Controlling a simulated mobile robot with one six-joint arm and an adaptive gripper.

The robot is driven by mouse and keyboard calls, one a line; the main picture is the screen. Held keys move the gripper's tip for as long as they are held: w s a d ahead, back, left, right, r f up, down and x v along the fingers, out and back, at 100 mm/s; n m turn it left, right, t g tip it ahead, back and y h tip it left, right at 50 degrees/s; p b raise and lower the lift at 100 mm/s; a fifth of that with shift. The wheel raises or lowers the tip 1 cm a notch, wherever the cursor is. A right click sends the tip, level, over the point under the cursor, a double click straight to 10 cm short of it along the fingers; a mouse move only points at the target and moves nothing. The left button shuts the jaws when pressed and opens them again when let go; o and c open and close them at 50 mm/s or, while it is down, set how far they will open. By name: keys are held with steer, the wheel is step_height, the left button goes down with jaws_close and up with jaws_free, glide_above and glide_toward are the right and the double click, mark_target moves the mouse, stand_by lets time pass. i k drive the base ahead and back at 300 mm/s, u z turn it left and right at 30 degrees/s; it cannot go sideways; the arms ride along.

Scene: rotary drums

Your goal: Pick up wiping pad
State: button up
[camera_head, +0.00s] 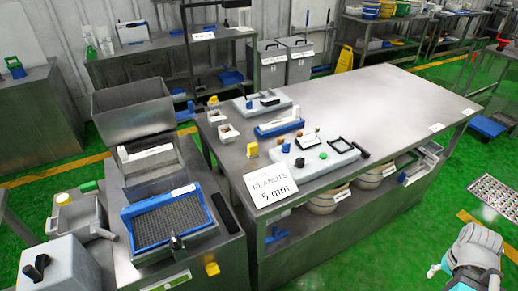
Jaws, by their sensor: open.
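I cannot pick out a wiping pad with certainty; the small items on the steel table (370,95) are too small to tell apart. A blue block with a pale top (279,127) lies near the table's left side. Behind it, a light grey tray (250,108) holds a dark flat piece (270,101). In front, a larger light grey tray (290,177) carries small blue, green and brown pieces and a black frame (341,145). Part of my arm (475,252) shows at the bottom right, away from these items. My gripper's fingers are not visible.
A sign reading "PEANUTS 5 mm" (271,185) stands at the table's front left corner. On the left is a machine with a blue-framed mesh screen (167,227). Bowls (374,178) sit on the table's lower shelf. The table's right half is mostly clear.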

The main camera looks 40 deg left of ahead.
mark_target(253, 148)
steer(key=k, duration=1.15)
steer(key=u, duration=1.45)
steer(key=i, duration=0.95)
steer(key=u, duration=0.1)
